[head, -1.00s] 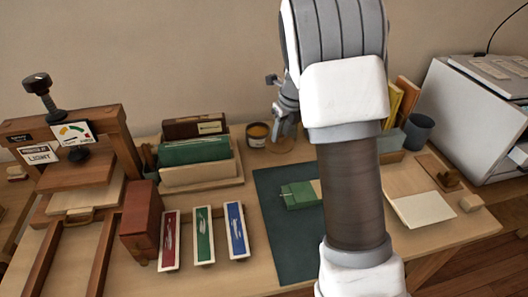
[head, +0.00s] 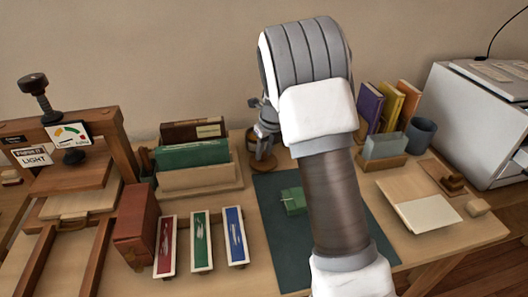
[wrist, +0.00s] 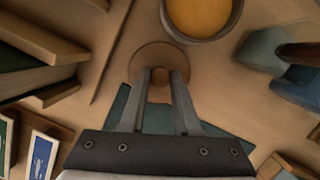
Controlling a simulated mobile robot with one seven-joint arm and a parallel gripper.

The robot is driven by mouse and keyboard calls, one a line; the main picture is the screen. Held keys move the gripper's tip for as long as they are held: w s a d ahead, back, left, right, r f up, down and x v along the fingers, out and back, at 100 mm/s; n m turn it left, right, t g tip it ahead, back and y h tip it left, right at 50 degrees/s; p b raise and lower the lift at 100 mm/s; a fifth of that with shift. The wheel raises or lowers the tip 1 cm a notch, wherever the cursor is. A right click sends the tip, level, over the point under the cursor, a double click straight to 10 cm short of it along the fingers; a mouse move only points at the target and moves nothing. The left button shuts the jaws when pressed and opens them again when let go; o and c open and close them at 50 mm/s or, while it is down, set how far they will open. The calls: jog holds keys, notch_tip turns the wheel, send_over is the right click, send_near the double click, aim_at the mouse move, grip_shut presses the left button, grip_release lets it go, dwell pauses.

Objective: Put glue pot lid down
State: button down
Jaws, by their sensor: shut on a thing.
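The glue pot lid, a flat round wooden disc with a knob, shows in the wrist view (wrist: 147,58) and in the head view (head: 262,167). My gripper (wrist: 160,76) is shut on the lid's knob, with a finger on each side; in the head view it (head: 263,140) stands at the back of the table. The glue pot (wrist: 203,18) is open, with orange glue inside, just beyond and right of the lid in the wrist view. In the head view the pot is mostly hidden behind my gripper. I cannot tell whether the lid touches the table.
A wooden rack of books and boards (head: 196,178) stands left of the lid. A dark green mat (head: 275,250) with a small green book (head: 293,201) lies in front. Upright books (head: 388,108) and a blue-grey cup (head: 420,133) stand at right. A press stands far left.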

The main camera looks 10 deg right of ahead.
jog(key=shift+f, duration=0.3)
jog(key=c, duration=0.6)
grip_release()
jog(key=shift+c, duration=0.2)
